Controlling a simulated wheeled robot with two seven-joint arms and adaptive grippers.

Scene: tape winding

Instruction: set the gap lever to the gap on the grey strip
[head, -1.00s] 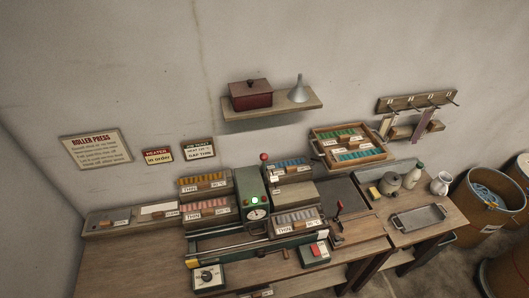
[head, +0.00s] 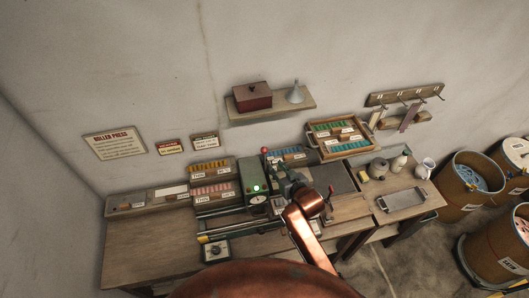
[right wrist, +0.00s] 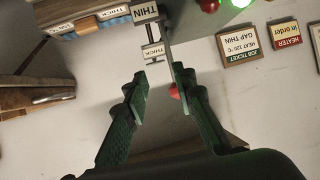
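The gap lever's red knob (head: 264,150) rises beside the green roller press (head: 253,180). In the right wrist view a red knob (right wrist: 174,92) shows at the inner side of the right finger. A plate there reads THIN (right wrist: 146,13) and THICK (right wrist: 152,51). My right gripper (right wrist: 158,77) is open around the space beside the knob, with no clear grip on it; in the head view it (head: 272,163) is near the lever, partly hidden by my arm. The job ticket (right wrist: 252,43) reads GAP THIN. I cannot make out a separate grey strip. My left gripper is out of view.
Boxes of coloured strips (head: 211,190) flank the press closely. The left bench front (head: 150,245) is clear.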

